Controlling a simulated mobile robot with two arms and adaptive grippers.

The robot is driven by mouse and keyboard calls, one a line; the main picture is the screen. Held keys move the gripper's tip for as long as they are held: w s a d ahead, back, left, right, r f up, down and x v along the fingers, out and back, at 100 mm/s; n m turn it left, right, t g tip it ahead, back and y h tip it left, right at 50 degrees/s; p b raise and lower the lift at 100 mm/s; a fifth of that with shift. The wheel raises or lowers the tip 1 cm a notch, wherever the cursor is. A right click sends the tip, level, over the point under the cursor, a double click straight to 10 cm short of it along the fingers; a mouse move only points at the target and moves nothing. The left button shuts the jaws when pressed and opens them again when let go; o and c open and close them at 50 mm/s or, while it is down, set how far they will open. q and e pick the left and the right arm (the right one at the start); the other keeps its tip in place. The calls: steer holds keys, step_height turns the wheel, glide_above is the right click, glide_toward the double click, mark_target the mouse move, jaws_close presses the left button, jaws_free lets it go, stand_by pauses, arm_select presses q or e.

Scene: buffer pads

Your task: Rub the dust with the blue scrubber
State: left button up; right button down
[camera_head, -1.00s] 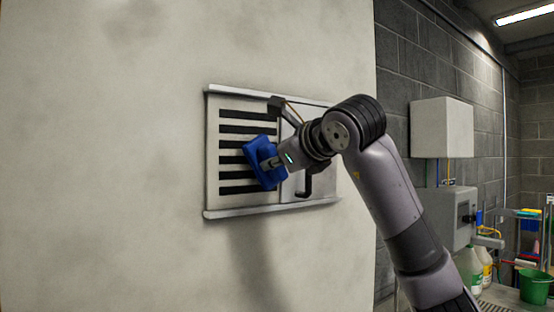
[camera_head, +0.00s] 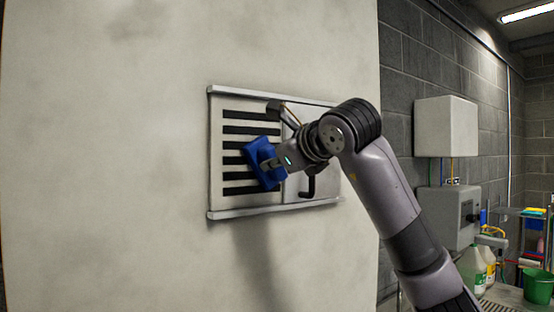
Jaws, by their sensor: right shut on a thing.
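The blue scrubber (camera_head: 264,165) is held in my right gripper (camera_head: 275,163), which is shut on it. The scrubber is at the right part of a vent panel with dark horizontal slots (camera_head: 240,152) set in a pale wall. It covers part of the middle and lower slots; whether it touches the surface I cannot tell. Faint grey smudges (camera_head: 125,30) show on the wall, and it is unclear which marks are dust. My left gripper is not in view.
A panel with a dark handle (camera_head: 309,187) sits right of the slots, partly behind my right arm. Silver rails run above and below. On the right are a white wall box (camera_head: 446,127), a grey box (camera_head: 451,217), bottles (camera_head: 473,268) and a green bucket (camera_head: 538,286).

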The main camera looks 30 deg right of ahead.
steer(key=shift+w, duration=0.25)
